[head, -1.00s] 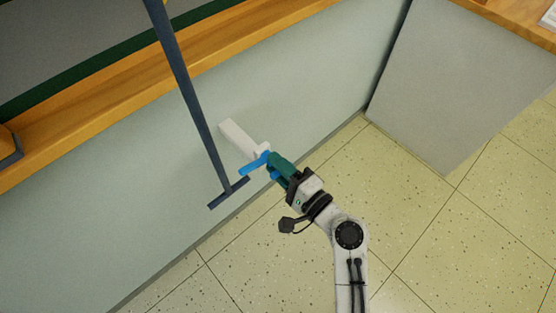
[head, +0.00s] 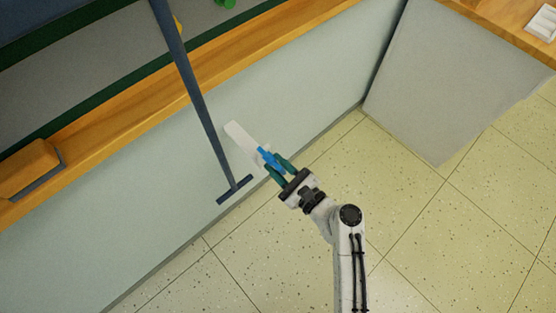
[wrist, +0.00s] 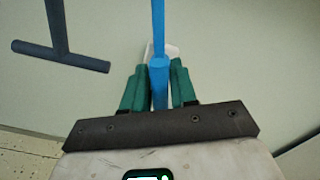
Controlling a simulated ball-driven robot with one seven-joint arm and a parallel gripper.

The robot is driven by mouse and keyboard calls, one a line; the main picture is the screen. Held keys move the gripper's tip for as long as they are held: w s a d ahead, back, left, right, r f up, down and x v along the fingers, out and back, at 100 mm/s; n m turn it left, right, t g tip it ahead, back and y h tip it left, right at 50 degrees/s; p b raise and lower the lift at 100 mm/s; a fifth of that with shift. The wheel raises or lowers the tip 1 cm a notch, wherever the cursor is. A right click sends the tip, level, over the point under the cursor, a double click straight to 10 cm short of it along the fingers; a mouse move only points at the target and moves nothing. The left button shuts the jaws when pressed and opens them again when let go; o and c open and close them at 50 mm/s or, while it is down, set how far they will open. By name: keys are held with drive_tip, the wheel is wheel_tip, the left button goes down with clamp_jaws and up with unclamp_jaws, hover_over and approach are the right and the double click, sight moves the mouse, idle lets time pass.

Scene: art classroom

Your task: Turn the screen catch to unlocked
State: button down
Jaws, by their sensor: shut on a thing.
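The screen catch shows as a blue lever (head: 265,155) on a white block (head: 238,135) that stands out from the pale grey-green panel (head: 310,95). My gripper (head: 275,165) is at the lever, with its green fingers on either side of it. In the wrist view the blue lever (wrist: 158,45) runs up between the fingers (wrist: 159,82), which are shut on it. It points away from the gripper, roughly in line with it. The white block (wrist: 173,50) is partly hidden behind the lever and fingers. No lock marking is readable.
A dark blue T-shaped stand (head: 205,110) stands just left of the catch; its foot (wrist: 60,55) also shows in the wrist view. A wooden ledge (head: 120,110) runs above the panel. A grey panel (head: 450,85) stands at right. The speckled tiled floor (head: 450,240) is clear.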

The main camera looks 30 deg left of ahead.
drive_tip(key=shift+d+m+p, duration=0.1)
drive_tip(key=shift+m+p, duration=0.85)
drive_tip(key=shift+m, duration=0.75)
drive_tip(key=shift+f, duration=0.15)
drive_tip(key=c, duration=1.1)
unclamp_jaws()
drive_tip(key=v, duration=1)
drive_tip(key=shift+d+p, duration=0.35)
drive_tip(key=shift+p, duration=0.05)
drive_tip(key=shift+s, duration=0.15)
